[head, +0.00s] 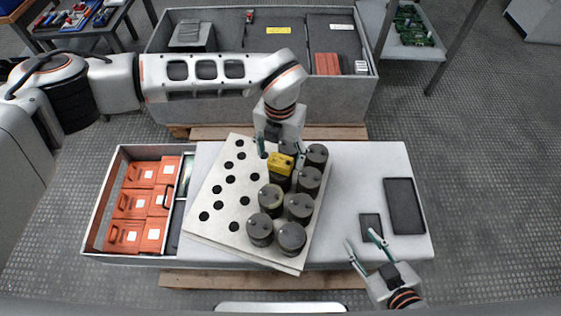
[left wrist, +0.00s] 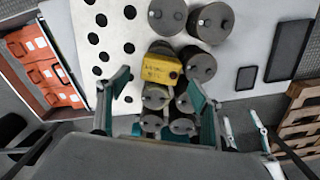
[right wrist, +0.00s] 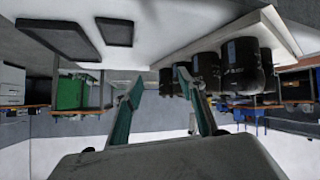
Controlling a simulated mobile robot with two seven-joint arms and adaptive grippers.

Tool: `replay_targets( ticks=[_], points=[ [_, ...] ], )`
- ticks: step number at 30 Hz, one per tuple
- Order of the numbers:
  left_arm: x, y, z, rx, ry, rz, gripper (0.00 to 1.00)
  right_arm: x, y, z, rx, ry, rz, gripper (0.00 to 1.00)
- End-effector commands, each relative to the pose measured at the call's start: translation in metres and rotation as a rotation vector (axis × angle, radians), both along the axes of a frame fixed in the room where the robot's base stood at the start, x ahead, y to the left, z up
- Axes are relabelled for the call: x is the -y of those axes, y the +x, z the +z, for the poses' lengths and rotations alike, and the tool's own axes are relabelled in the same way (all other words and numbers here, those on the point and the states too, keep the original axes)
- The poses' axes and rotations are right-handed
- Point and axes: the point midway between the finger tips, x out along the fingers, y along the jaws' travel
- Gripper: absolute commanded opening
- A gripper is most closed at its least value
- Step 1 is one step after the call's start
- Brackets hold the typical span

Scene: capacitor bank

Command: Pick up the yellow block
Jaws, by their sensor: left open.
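The yellow block (head: 280,163) rests on top of one of the dark round capacitors on the perforated white plate. It also shows in the left wrist view (left wrist: 161,69), beyond two nearer capacitors and roughly between my fingertips. My left gripper (head: 281,150) is open just behind the block in the head view, with its fingers spread to either side and no grip on it. The gap between fingers and block is hard to judge. My right gripper (head: 361,239) is open and empty at the front right of the table, away from the block.
Several capacitors (head: 292,237) stand close around the block on the plate (head: 205,228). A bin (head: 112,193) of orange boxes sits at the left. Two dark flat pads (head: 404,205) lie at the right. A grey crate (head: 345,100) stands behind the table.

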Motion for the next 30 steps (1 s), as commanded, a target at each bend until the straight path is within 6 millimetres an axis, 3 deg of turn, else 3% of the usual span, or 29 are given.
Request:
replay_targets(
  ticks=[8, 16, 17, 21, 24, 30],
  points=[
    [0.001, 0.002, -0.044, -0.009, -0.001, 0.000, 0.65, -0.006, -0.005, -0.006, -0.012, 0.013, 0.007, 0.40],
    [0.002, 0.005, -0.044, 0.001, -0.001, 0.000, 0.65, -0.006, 0.000, 0.001, 0.003, 0.016, 0.009, 0.40],
    [0.002, 0.005, -0.044, 0.001, -0.001, 0.000, 0.60, -0.006, 0.000, 0.001, 0.003, 0.016, 0.009, 0.40],
    [0.002, 0.005, -0.044, 0.001, -0.001, 0.000, 0.24, -0.006, 0.000, 0.001, 0.004, 0.015, 0.009, 0.40],
    [0.002, 0.005, -0.044, 0.000, -0.002, 0.000, 0.17, -0.006, 0.000, 0.000, 0.003, 0.015, 0.009, 0.40],
    [0.001, 0.005, -0.044, 0.000, -0.001, 0.000, 0.16, -0.006, -0.001, -0.001, 0.000, 0.015, 0.010, 0.40]
  ],
)
